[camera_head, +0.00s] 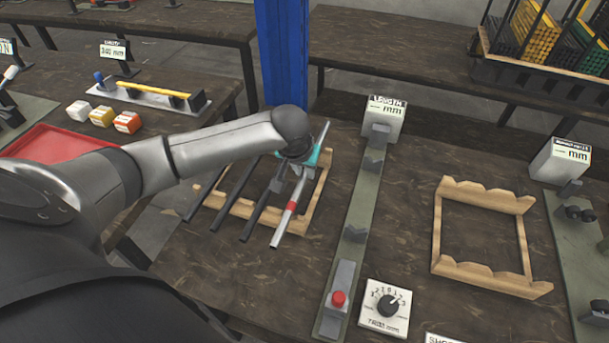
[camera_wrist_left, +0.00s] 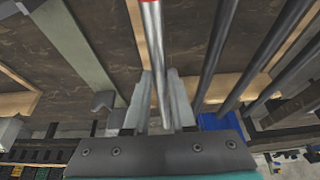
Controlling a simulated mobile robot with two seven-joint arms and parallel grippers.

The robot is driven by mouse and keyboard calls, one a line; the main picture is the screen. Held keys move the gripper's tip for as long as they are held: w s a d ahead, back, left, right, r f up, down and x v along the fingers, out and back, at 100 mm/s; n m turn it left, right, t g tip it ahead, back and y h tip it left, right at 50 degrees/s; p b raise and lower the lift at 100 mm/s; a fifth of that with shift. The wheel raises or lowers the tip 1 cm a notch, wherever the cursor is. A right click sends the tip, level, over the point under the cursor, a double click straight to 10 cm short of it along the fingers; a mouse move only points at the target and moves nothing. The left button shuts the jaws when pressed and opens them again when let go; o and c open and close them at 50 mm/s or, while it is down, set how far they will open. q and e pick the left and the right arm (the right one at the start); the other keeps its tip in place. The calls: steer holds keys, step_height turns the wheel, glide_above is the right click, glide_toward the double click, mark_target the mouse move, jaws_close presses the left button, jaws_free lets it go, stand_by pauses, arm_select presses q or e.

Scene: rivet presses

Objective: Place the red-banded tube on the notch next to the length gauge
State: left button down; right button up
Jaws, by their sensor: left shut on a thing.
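The red-banded tube (camera_head: 284,225) is a thin silver tube with a red band near its front end. My left gripper (camera_head: 299,176) is shut on it at mid-length, over the right side of the left wooden rack (camera_head: 312,208). I cannot tell whether the tube touches the rack. In the left wrist view the tube (camera_wrist_left: 155,45) runs between the two fingers (camera_wrist_left: 160,88). The length gauge (camera_head: 362,203) is a long grey-green strip with a LENGTH display, V-blocks and a red button. To its right lies an empty notched wooden rack (camera_head: 483,272). My right gripper is not in view.
Dark tubes (camera_head: 233,194) lie on the left rack, close beside the held tube. A dial box (camera_head: 385,308) stands at the gauge's front right. Another gauge with a display (camera_head: 560,161) is at the far right. A blue post (camera_head: 281,55) rises behind. Bare tabletop surrounds the right rack.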

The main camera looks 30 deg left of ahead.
arm_select(q)
steer(key=shift+w+f, duration=0.1)
steer(key=shift+f, duration=0.45)
steer(key=c, duration=0.8)
jaws_free()
steer(key=shift+f, duration=0.15)
steer(key=shift+o, duration=0.2)
steer(key=p+v, duration=0.3)
steer(key=v, duration=0.9)
steer(key=shift+s+p, duration=0.2)
steer(key=shift+p, duration=0.1)
steer(key=shift+s+d, duration=0.1)
